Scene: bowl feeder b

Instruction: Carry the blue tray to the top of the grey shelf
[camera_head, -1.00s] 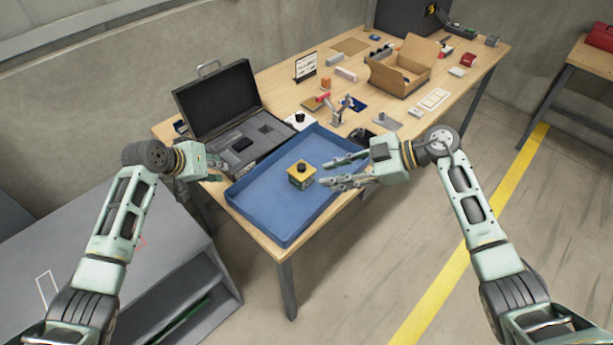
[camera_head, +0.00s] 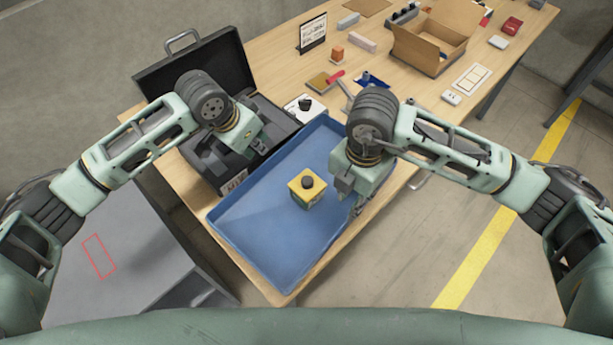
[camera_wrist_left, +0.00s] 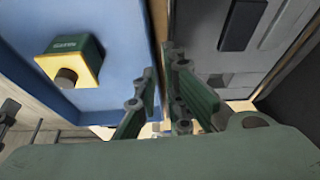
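The blue tray (camera_head: 262,232) lies on the near end of the wooden table. A yellow box with a black knob (camera_head: 307,190) stands in it. My left gripper (camera_head: 262,148) points down at the tray's left rim, beside the black case. In the left wrist view its fingers (camera_wrist_left: 161,85) stand on either side of the tray wall (camera_wrist_left: 156,40); whether they press on it I cannot tell. My right gripper (camera_head: 352,200) points down at the tray's right rim, its fingertips partly hidden. The grey shelf (camera_head: 140,235) stands at lower left, its top bearing a red rectangle outline (camera_head: 98,257).
The open black case (camera_head: 195,72) is close against the tray's left side. A cardboard box (camera_head: 432,45), a sign (camera_head: 313,33) and several small parts occupy the table (camera_head: 385,75) behind. The shelf top is bare. Floor is clear at right.

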